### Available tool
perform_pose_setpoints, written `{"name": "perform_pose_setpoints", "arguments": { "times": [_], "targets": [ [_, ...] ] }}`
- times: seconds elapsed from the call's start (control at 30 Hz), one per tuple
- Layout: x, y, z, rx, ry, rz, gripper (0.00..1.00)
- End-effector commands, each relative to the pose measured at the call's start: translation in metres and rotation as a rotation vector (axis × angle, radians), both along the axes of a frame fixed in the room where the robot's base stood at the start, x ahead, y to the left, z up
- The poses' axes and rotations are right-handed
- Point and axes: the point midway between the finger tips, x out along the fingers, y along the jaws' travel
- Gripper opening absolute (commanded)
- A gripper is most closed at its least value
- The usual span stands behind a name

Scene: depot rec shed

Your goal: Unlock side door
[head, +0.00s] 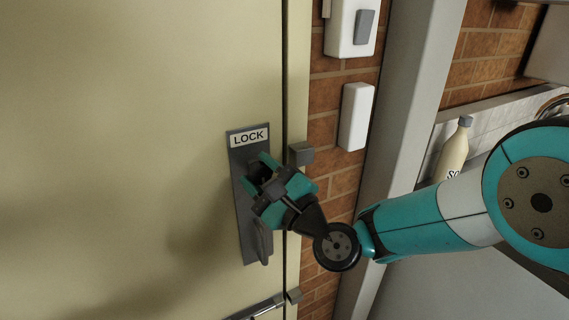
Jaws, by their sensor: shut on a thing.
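The cream side door (120,150) fills the left of the head view and appears closed against its frame. A dark grey lock plate (238,150) with a white "LOCK" label (249,136) is mounted near its right edge. My gripper (259,182) is at the plate, just below the label, with its teal fingers shut on the dark lock knob. The fingers hide most of the knob, so its angle cannot be told. A grey door handle (262,243) sits lower on the same plate, below my gripper. A grey keeper block (301,153) is on the frame at lock height.
A metal bolt (262,308) is at the bottom of the view. A white switch box (350,27) and a white wall box (356,116) are on the brick wall right of the door. A soap bottle (453,152) stands behind my arm, beyond a grey post (405,100).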

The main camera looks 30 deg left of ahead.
Motion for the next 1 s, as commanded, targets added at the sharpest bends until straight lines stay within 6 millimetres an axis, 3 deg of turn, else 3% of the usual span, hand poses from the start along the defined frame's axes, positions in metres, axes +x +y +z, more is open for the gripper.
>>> {"name": "perform_pose_setpoints", "arguments": {
  "times": [0.47, 0.5, 0.6, 1.0],
  "targets": [
    [-0.0004, 0.0034, -0.0023, 0.006, 0.011, -0.004, 0.02],
    [0.0001, 0.0029, -0.0024, 0.005, 0.011, -0.005, 0.47],
    [-0.0005, 0.0031, -0.0025, 0.005, 0.011, -0.003, 0.70],
    [-0.0047, -0.0021, -0.0063, 0.004, 0.013, 0.005, 0.70]
  ]
}}
